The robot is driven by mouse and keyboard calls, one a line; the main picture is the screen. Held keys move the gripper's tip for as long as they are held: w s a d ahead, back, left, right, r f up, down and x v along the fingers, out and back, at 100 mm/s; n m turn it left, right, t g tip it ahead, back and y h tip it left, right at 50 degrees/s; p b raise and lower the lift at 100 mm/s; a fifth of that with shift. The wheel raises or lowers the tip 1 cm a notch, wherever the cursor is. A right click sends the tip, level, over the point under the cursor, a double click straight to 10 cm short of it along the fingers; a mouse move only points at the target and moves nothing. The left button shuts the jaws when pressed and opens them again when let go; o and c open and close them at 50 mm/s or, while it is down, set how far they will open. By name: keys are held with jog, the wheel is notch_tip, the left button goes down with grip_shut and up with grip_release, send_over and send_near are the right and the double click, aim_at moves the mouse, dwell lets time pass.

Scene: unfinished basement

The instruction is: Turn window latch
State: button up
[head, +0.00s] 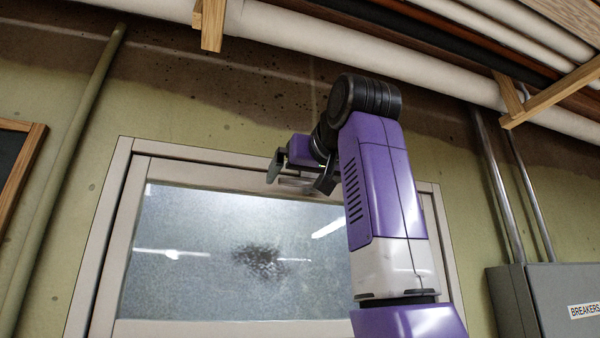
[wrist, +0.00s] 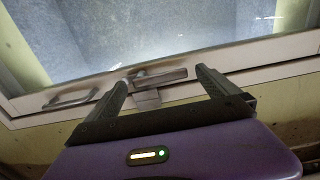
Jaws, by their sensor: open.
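The window (head: 215,250) has a pale frame and frosted glass with a dark smudge; it also shows in the wrist view (wrist: 90,40). The window latch (wrist: 160,77), a grey metal lever on a small mount, sits on the frame rail in the wrist view. My gripper (wrist: 161,78) is open, with one dark finger on each side of the latch in that picture. I cannot tell whether either finger touches it. In the head view my gripper (head: 299,174) is at the window's upper edge, and the latch is hardly distinguishable there.
A metal pull handle (wrist: 70,98) is on the same rail, left of the latch. Pipes (head: 330,52) and wooden braces (head: 550,93) run overhead. A grey breaker box (head: 545,300) is at the lower right. A framed board (head: 15,170) hangs at the left.

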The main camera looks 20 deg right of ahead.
jog(key=shift+w, duration=0.45)
jog(key=c, duration=2.1)
jog(key=shift+s, duration=0.15)
